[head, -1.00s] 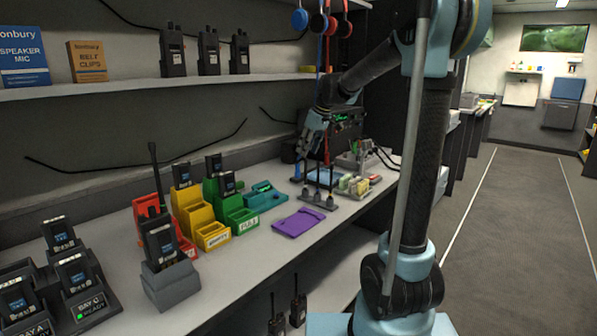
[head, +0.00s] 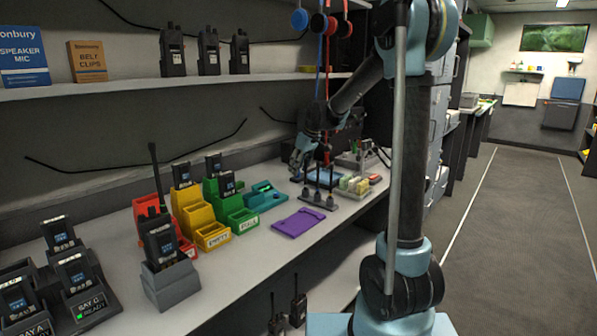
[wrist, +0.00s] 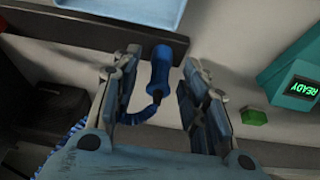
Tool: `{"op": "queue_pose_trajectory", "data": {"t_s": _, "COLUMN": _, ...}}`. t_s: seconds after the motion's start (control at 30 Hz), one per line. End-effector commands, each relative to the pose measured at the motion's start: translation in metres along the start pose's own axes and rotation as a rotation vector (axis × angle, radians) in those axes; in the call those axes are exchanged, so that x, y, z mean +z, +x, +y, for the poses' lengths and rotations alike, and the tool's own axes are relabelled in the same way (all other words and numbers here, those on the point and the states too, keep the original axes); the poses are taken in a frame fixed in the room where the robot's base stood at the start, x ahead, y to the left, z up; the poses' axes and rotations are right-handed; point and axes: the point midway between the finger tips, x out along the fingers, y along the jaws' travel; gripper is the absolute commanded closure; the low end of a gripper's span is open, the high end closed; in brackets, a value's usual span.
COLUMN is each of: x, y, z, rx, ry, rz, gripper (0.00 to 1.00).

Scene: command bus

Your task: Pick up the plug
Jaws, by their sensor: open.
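A blue plug (wrist: 160,66) with a coiled blue cord shows in the wrist view. It lies between the two fingers of my gripper (wrist: 163,62), with a visible gap on the right side; whether the left finger touches it I cannot tell. The fingers are apart and not closed on it. In the head view my gripper (head: 299,168) points down over the back of the counter, behind the purple pad; the plug cannot be made out there.
A teal device (wrist: 297,75) with a green READY display stands right of my gripper, near a small green piece (wrist: 254,116). A dark ledge (wrist: 60,28) and a pale blue tray (wrist: 120,8) lie beyond the plug. A purple pad (head: 298,222) lies on the counter (head: 250,262).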

Motion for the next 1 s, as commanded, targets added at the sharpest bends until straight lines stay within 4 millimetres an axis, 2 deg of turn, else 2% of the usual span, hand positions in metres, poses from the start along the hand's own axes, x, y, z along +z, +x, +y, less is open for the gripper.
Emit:
{"op": "queue_pose_trajectory", "data": {"t_s": 0.13, "x": 0.0, "y": 0.0, "z": 0.0, "rx": 0.0, "ry": 0.0, "rz": 0.0, "gripper": 0.62}}
{"op": "queue_pose_trajectory", "data": {"t_s": 0.3, "x": 0.0, "y": 0.0, "z": 0.0, "rx": 0.0, "ry": 0.0, "rz": 0.0, "gripper": 0.96}}
{"op": "queue_pose_trajectory", "data": {"t_s": 0.7, "x": -0.002, "y": -0.004, "z": 0.0, "rx": 0.0, "ry": 0.0, "rz": 0.0, "gripper": 0.96}}
{"op": "queue_pose_trajectory", "data": {"t_s": 0.87, "x": -0.009, "y": -0.021, "z": 0.0, "rx": 0.0, "ry": 0.0, "rz": 0.0, "gripper": 0.96}}
{"op": "queue_pose_trajectory", "data": {"t_s": 1.0, "x": -0.018, "y": -0.044, "z": 0.0, "rx": 0.0, "ry": 0.0, "rz": 0.0, "gripper": 0.97}}
